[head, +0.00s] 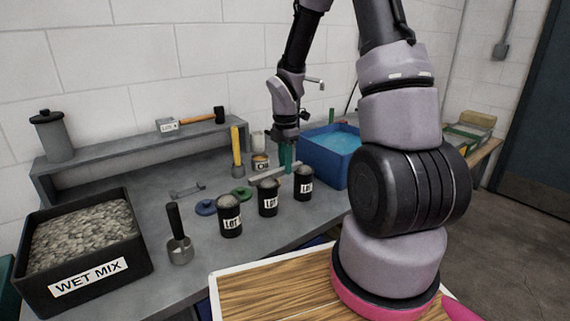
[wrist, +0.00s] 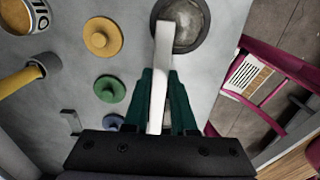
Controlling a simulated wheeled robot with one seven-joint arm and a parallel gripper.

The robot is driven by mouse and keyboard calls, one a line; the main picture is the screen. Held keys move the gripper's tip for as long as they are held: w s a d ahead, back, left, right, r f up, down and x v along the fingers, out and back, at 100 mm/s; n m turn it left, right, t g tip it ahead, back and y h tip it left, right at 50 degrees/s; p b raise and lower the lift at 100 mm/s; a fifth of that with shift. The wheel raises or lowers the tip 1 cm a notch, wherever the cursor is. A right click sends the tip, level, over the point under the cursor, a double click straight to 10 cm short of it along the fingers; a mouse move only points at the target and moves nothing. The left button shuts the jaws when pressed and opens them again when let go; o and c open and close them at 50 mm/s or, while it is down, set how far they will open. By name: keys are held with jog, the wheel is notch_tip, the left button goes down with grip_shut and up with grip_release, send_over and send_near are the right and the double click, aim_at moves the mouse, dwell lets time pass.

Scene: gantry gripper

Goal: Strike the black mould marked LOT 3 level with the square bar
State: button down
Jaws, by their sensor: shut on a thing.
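Three black moulds stand in a row on the grey bench: a left one (head: 230,217), a middle one (head: 268,199) and a right one (head: 303,184). Each has a white LOT label, but I cannot read the numbers. Grey mix shows in their tops. My gripper (head: 287,158), with teal fingers, is behind the right and middle moulds. It is shut on the pale square bar (head: 268,176). In the wrist view the bar (wrist: 161,60) points away from the fingers. Its far end overlaps the near rim of a filled mould (wrist: 181,22); contact is unclear.
A black WET MIX bin (head: 85,250) and a scoop (head: 179,240) are at the left. A blue water tub (head: 332,160) is right of my gripper. Yellow (wrist: 102,37), green (wrist: 110,89) and blue discs lie beside the moulds. A yellow-handled tool (head: 237,152) stands behind.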

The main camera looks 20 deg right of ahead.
jog(key=shift+s, duration=0.1)
jog(key=shift+s+d, duration=0.1)
jog(key=shift+s, duration=0.2)
jog(key=shift+s+d, duration=0.15)
jog(key=shift+s, duration=0.2)
jog(key=shift+s+d, duration=0.1)
jog(key=shift+s, duration=0.35)
jog(key=shift+s, duration=0.1)
jog(key=shift+s+d, duration=0.15)
jog(key=shift+s, duration=0.15)
jog(key=shift+w, duration=0.15)
